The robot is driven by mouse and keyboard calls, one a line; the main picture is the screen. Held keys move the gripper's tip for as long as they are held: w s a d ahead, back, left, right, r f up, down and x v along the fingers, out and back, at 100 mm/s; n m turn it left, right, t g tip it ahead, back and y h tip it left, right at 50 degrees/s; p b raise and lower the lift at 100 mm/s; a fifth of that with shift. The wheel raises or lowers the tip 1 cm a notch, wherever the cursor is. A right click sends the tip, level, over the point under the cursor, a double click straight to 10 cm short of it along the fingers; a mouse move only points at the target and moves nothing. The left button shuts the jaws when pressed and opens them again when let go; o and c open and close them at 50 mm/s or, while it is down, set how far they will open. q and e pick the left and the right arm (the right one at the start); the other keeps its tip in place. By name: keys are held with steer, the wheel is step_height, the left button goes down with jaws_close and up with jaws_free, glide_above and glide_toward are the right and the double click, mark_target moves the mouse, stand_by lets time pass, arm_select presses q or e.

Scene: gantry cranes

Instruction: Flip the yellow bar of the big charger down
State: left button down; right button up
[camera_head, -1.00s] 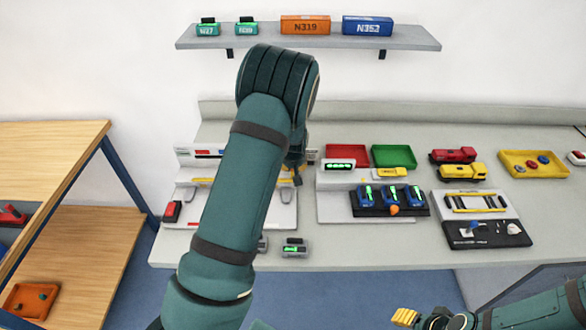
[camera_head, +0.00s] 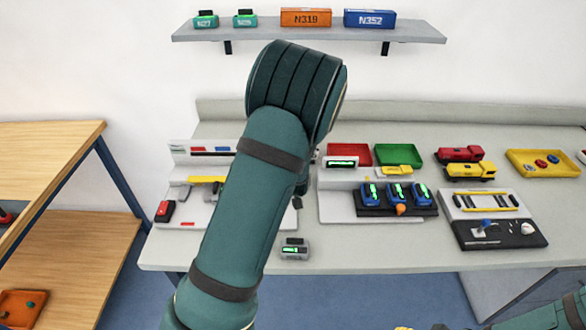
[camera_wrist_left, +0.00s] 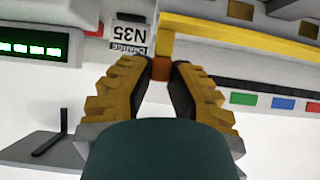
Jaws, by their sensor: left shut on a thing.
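The big charger (camera_head: 180,218) is the pale grey unit at the left of the bench, largely hidden by my left arm in the head view. Its yellow bar (camera_head: 207,179) shows there only at its left end. In the left wrist view the yellow bar (camera_wrist_left: 240,38) crosses the upper right and bends at its left end towards an orange-brown end piece (camera_wrist_left: 161,68). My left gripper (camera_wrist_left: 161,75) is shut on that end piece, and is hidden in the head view. Only slivers of my right gripper (camera_head: 420,328) show at the bottom edge, so its opening is unclear.
A small grey charging unit (camera_head: 294,250) lies near the bench's front edge. A stepped stand (camera_head: 340,205) with several blue devices is right of the arm. Farther right are a black-and-white panel (camera_head: 510,236) and a yellow tray (camera_head: 520,168). A shelf (camera_head: 265,33) hangs above.

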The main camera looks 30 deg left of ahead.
stand_by(0.3)
arm_select(q)
steer(key=c, duration=0.9)
jaws_free()
steer(key=shift+f, duration=0.1)
steer(key=shift+o, duration=0.2)
steer(key=v, duration=1.2)
